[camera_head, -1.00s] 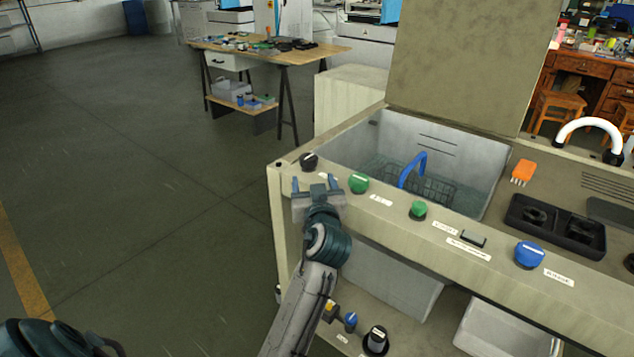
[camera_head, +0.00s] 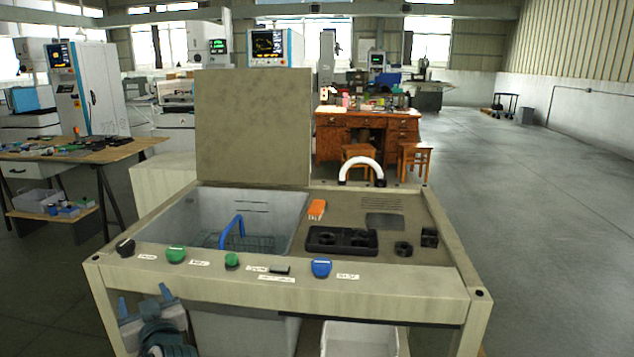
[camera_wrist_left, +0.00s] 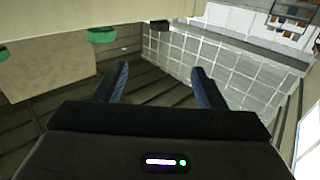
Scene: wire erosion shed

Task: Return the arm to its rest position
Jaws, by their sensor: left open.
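My left gripper (camera_head: 144,302) shows at the lower left of the head view, in front of the washing station's front panel (camera_head: 200,290) and below its row of knobs. Its two blue fingers are apart with nothing between them. In the left wrist view the open fingers (camera_wrist_left: 160,85) point toward the floor and a pale tiled-looking surface, with the panel edge and a green knob (camera_wrist_left: 102,35) at the upper left. My right gripper is in neither current view.
A workbench (camera_head: 85,152) stands to the left. The floor at right is open.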

